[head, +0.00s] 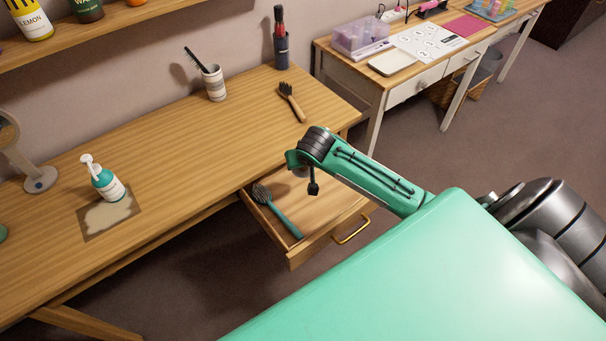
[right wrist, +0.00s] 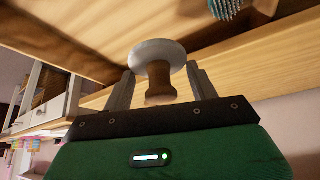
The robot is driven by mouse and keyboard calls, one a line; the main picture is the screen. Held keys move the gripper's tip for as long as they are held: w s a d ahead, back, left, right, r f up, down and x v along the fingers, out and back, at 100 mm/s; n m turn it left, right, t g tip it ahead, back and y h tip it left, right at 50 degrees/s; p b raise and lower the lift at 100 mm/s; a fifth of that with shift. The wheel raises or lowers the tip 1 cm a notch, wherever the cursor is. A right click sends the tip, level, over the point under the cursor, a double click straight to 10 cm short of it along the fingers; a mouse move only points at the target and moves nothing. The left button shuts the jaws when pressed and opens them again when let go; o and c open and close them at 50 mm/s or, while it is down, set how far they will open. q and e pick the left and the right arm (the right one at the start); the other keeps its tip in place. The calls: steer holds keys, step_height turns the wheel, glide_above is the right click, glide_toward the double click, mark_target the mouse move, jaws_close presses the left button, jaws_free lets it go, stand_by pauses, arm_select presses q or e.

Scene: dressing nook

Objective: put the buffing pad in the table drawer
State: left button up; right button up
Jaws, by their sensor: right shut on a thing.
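The buffing pad, a round grey disc with a brown wooden knob, shows in the right wrist view (right wrist: 157,53). My right gripper (right wrist: 160,78) is shut on its knob, one finger on each side. In the head view the right wrist hangs over the open table drawer (head: 330,218), and the pad is mostly hidden by the wrist. The drawer is pulled out from under the wooden table (head: 150,165). I cannot tell how far the pad is above the drawer floor. My left gripper is not in view.
A teal brush (head: 284,217) lies in the left part of the drawer; the drawer's right part looks bare. On the table are a pump bottle (head: 106,183) on a mat, a cup with a comb (head: 214,85), a wooden brush (head: 291,100) and a dark holder (head: 281,50).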

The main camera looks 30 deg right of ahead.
step_height(320, 180, down, 10)
steer(key=shift+f, duration=0.1)
step_height(320, 180, down, 4)
steer(key=shift+r, duration=0.2)
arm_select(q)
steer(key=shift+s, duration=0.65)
arm_select(e)
steer(key=shift+f, duration=0.1)
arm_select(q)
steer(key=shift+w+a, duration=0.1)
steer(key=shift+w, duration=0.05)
arm_select(e)
steer(key=o, duration=0.9)
steer(key=shift+f, duration=0.15)
steer(key=shift+c, duration=0.2)
